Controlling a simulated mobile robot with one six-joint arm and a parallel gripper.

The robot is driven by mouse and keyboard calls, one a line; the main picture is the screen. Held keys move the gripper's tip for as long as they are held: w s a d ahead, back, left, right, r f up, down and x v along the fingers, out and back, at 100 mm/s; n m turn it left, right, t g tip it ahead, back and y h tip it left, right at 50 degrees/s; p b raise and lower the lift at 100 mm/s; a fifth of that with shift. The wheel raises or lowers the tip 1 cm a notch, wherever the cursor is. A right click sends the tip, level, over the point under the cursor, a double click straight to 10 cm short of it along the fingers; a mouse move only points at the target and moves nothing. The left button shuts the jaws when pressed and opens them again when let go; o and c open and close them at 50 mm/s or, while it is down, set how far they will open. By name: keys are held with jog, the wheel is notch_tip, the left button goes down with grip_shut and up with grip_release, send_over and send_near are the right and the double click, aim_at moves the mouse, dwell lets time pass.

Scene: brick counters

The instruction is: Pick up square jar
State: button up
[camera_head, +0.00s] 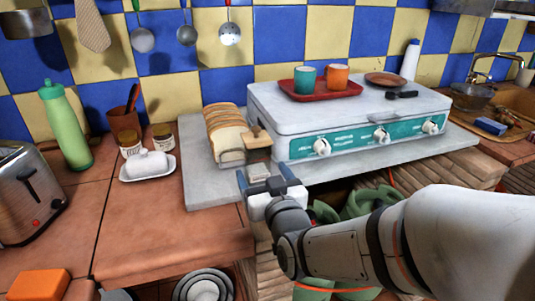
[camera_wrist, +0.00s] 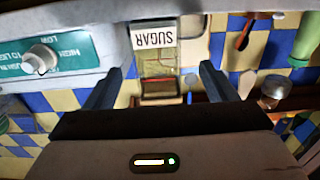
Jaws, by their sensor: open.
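The square jar (camera_head: 258,171) stands on the grey slab in front of the bread, near the left front corner of the stove. It has a brown wooden lid, and my gripper hides part of its body. In the wrist view the jar (camera_wrist: 158,64) shows glassy and yellowish with a white SUGAR label. My gripper (camera_head: 265,177) is open, its fingers pointing at the jar. In the wrist view the jar appears between the two fingers (camera_wrist: 162,78), with a gap on each side. I cannot tell how deep it sits between them.
The white stove (camera_head: 350,110) with teal knob panel is right of the jar, carrying a red tray (camera_head: 320,90) with two cups. Bread (camera_head: 226,132) stands just behind. A butter dish (camera_head: 148,166), two small jars and a toaster (camera_head: 30,190) are left.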

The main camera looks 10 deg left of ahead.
aim_at(260, 162)
jog(key=shift+p+x, duration=0.8)
jog(key=shift+p, duration=0.4)
jog(key=x, duration=0.5)
jog(key=shift+w+d+r, duration=0.2)
jog(key=shift+r, duration=0.15)
